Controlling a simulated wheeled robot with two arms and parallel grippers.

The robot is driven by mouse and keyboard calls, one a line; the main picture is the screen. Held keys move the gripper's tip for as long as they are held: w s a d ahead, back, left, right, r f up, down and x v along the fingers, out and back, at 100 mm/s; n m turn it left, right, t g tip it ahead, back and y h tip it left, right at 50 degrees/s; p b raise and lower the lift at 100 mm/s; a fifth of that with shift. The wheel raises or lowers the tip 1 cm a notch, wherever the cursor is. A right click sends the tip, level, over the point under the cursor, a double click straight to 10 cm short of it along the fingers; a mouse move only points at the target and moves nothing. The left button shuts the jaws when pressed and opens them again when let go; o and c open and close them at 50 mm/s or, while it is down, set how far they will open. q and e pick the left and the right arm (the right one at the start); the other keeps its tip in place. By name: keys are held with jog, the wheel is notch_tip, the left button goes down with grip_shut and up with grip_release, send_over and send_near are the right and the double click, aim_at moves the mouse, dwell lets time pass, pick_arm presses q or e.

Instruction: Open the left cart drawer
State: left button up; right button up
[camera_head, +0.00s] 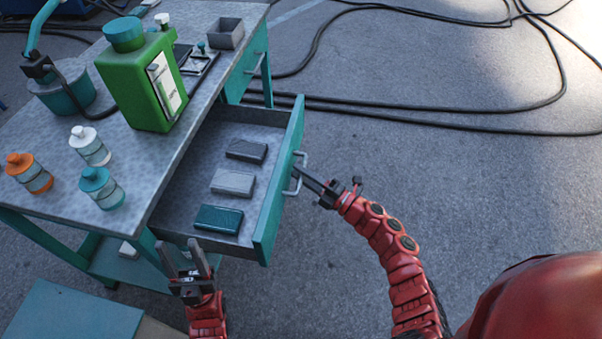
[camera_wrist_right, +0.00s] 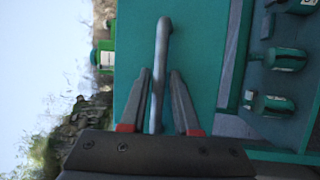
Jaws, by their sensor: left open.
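The left cart drawer (camera_head: 281,192) is teal-fronted and stands pulled out from the cart, with its inside showing. Its pale metal handle (camera_head: 299,174) is on the front and also shows in the right wrist view (camera_wrist_right: 161,60). My right gripper (camera_head: 302,172) is at the handle. In the right wrist view its fingers (camera_wrist_right: 160,75) lie on either side of the handle bar, closed in near it, though contact is hard to make out. My left gripper (camera_head: 182,254) is open and empty, below the cart's near corner, left of the drawer.
The drawer holds a dark box (camera_head: 247,151), a grey box (camera_head: 233,182) and a teal box (camera_head: 218,219). On the cart top (camera_head: 110,152) stand a green canister (camera_head: 138,88) and several small bottles. Black cables (camera_head: 430,124) lie on the floor behind; floor right of the drawer is clear.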

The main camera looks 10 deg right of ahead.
jog(key=shift+d, duration=0.1)
jog(key=b+v, duration=0.1)
jog(key=v, duration=1.6)
jog(key=shift+b, duration=0.3)
jog(key=shift+s, duration=0.15)
